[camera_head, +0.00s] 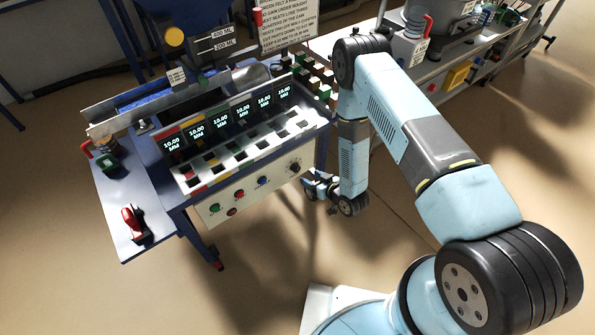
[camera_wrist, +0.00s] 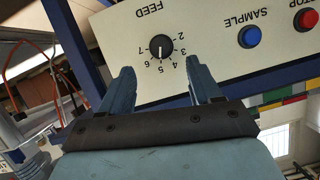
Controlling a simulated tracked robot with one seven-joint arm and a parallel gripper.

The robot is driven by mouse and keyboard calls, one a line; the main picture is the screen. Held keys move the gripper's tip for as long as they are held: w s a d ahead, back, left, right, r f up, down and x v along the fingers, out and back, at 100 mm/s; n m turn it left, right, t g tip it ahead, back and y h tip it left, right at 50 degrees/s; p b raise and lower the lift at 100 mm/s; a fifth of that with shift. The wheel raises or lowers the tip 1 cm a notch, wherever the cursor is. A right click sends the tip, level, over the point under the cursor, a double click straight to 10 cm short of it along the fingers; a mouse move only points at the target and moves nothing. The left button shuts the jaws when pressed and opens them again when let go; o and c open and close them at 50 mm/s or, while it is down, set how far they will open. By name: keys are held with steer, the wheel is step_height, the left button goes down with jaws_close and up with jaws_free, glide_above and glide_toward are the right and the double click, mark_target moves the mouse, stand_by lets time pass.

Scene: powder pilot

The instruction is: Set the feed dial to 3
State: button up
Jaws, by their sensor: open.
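The feed dial (camera_wrist: 161,47) is a round black knob on a cream panel, with numbers around it and "FEED" printed upside down above it in the wrist view. A light mark on the knob seems to point downward in that view, toward about 5, but it is too small to read surely. In the head view the dial (camera_head: 295,168) is at the right end of the panel. My gripper (camera_wrist: 160,78) is open and empty. Its fingers point at the panel below the dial, apart from the knob. It also shows in the head view (camera_head: 309,186), just below the dial.
A blue SAMPLE button (camera_wrist: 249,37) and a red button (camera_wrist: 306,20) sit beside the dial. Several displays reading 10.00 MM (camera_head: 218,118) stand above the panel. A red-handled device (camera_head: 133,220) stands on the side table. The floor in front is clear.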

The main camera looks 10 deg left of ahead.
mark_target(297, 170)
steer(key=x, duration=0.8)
steer(key=shift+w+a+f, duration=0.1)
steer(key=shift+w+a, duration=0.05)
steer(key=shift+a, duration=0.1)
steer(key=c, duration=1)
steer(key=shift+a, duration=0.25)
steer(key=shift+d, duration=0.25)
